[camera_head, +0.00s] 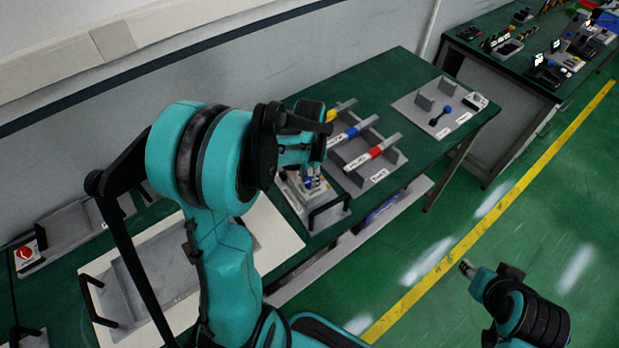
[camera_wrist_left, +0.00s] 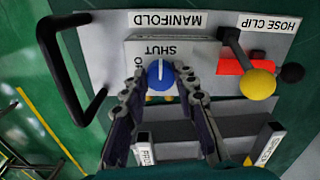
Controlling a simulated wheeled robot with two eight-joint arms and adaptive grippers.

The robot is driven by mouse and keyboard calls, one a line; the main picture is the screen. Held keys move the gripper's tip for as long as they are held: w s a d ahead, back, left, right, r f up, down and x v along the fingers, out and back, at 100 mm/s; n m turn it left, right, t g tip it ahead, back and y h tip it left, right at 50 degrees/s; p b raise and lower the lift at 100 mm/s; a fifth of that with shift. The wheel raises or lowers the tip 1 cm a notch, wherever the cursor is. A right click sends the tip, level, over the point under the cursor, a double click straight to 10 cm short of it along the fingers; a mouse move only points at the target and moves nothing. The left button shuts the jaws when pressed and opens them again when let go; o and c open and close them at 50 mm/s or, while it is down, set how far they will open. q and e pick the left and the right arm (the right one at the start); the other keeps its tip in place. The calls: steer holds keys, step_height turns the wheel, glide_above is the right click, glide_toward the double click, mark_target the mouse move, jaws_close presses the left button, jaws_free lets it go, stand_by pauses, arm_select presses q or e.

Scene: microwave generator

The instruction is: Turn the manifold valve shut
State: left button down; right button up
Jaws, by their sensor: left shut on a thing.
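The manifold valve is a grey block labelled MANIFOLD (camera_wrist_left: 165,20) with a round blue knob (camera_wrist_left: 160,73). The knob has a white pointer line, which looks roughly upright in the left wrist view, towards the SHUT label (camera_wrist_left: 160,50). My left gripper (camera_wrist_left: 160,84) has one finger on each side of the knob and is shut on it. In the head view the left gripper (camera_head: 313,178) is at the manifold plate (camera_head: 318,203) and partly hides the knob. My right gripper (camera_head: 467,268) is over the green floor, away from the bench; its jaws are too small to read.
A black handle (camera_wrist_left: 70,70) stands beside the manifold. A yellow-balled lever (camera_wrist_left: 258,83) and red block are on the other side, near the HOSE CLIP label. Several coloured bars on a rack (camera_head: 395,158) lie beyond the manifold. The floor (camera_head: 420,240) right of the bench is free.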

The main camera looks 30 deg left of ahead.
mark_target(309, 181)
stand_by(0.3)
arm_select(q)
steer(key=c, duration=1.2)
jaws_free()
step_height(309, 181, up, 12)
steer(key=shift+r, duration=0.1)
